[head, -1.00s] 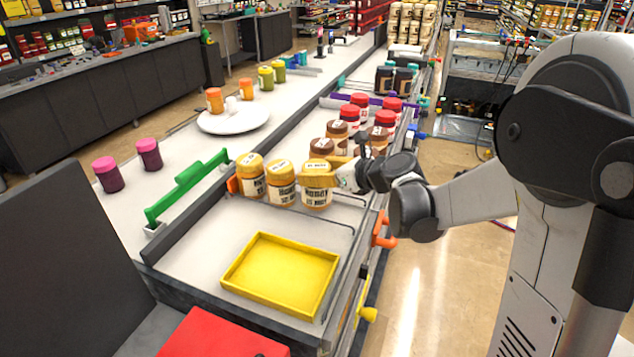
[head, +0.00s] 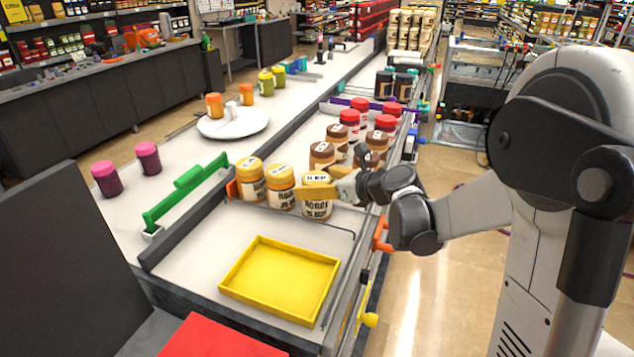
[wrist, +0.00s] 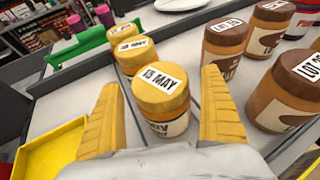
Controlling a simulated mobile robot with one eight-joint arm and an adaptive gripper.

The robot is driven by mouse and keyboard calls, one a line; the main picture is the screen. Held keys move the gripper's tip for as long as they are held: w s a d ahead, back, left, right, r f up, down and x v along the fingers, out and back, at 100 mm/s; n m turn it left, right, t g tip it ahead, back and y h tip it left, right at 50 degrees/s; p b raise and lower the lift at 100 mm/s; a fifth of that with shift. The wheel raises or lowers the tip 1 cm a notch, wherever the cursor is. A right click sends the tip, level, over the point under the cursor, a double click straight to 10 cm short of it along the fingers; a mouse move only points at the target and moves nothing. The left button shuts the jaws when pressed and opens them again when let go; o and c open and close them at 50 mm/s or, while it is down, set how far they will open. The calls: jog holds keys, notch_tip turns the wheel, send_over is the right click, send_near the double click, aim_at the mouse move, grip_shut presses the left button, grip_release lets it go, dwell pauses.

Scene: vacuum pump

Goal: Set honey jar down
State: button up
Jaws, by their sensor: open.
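A honey jar (head: 317,206) with a yellow lid stands upright on the counter, at the right end of a row of similar jars. In the wrist view the same jar (wrist: 161,98) has a lid label reading "13 MAY". My gripper (wrist: 165,110) is open, with one yellow finger on each side of this jar.
A yellow tray (head: 281,312) lies in front on the counter, with free surface around it. Brown-lidded jars (head: 322,156) stand just behind the honey jars. A green-handled divider (head: 186,190) is at the left, and an orange clamp (head: 382,235) sits at the right edge.

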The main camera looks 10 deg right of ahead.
jog(key=p+v, duration=0.3)
jog(key=v, duration=0.8)
jog(key=s+a+n+g+h, duration=0.2)
jog(key=s+n+h, duration=0.1)
jog(key=s+n, duration=0.8)
jog(key=s+a+f+n+g+h, duration=0.1)
jog(key=s+n+h, duration=0.3)
jog(key=s+n, duration=0.7)
jog(key=a+n+g, duration=0.1)
jog(key=n, duration=0.6)
jog(key=shift+f+n, duration=0.15)
jog(key=shift+n, duration=0.25)
jog(key=shift+s+d, duration=0.1)
jog(key=shift+s, duration=0.05)
